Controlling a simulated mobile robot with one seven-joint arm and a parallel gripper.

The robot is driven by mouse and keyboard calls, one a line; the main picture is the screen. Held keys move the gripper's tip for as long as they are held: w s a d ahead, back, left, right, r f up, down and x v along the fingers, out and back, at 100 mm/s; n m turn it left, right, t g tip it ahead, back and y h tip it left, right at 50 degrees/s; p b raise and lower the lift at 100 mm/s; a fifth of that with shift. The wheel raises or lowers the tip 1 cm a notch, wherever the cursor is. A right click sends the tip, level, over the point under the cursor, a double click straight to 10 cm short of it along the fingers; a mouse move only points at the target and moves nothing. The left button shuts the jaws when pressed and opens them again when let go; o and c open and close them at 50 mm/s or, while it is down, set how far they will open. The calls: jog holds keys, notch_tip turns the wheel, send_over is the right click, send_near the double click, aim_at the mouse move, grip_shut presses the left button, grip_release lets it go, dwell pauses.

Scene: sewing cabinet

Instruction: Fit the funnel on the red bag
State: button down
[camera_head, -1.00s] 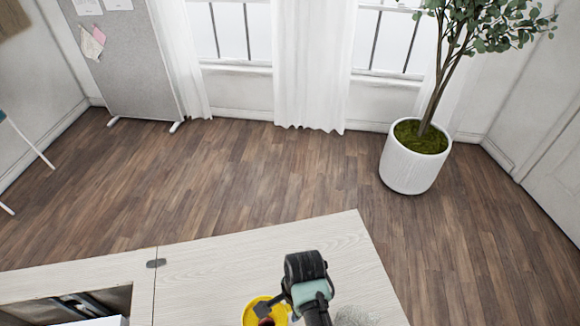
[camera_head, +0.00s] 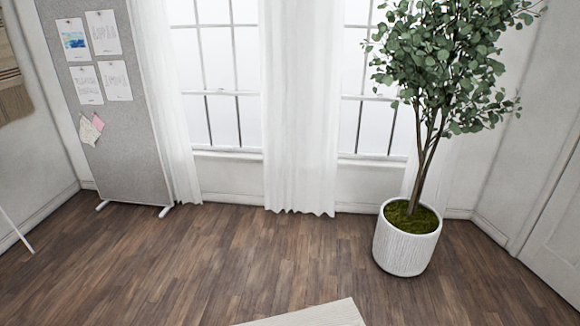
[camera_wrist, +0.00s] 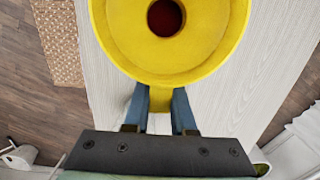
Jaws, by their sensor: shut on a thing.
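The yellow funnel (camera_wrist: 170,62) fills the top middle of the wrist view, seen from above into its wide mouth. My gripper (camera_wrist: 160,96) is shut on a yellow tab at the funnel's near edge. Something dark red (camera_wrist: 165,17) shows through the funnel's hole. It may be the red bag, but the funnel hides the rest, and I cannot tell whether the spout is in it. Neither the gripper nor the funnel shows in the head view now.
The pale wood tabletop (camera_wrist: 225,100) lies under the funnel; only its far corner shows in the head view (camera_head: 315,316). A woven rug (camera_wrist: 57,40) lies on the floor at left. A potted tree (camera_head: 407,240) and a grey board (camera_head: 105,120) stand far off.

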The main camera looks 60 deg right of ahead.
jog(key=shift+f+b, duration=1.85)
jog(key=shift+f, duration=0.4)
jog(key=shift+f, duration=0.3)
jog(key=c, duration=0.7)
grip_release()
jog(key=shift+o, duration=0.2)
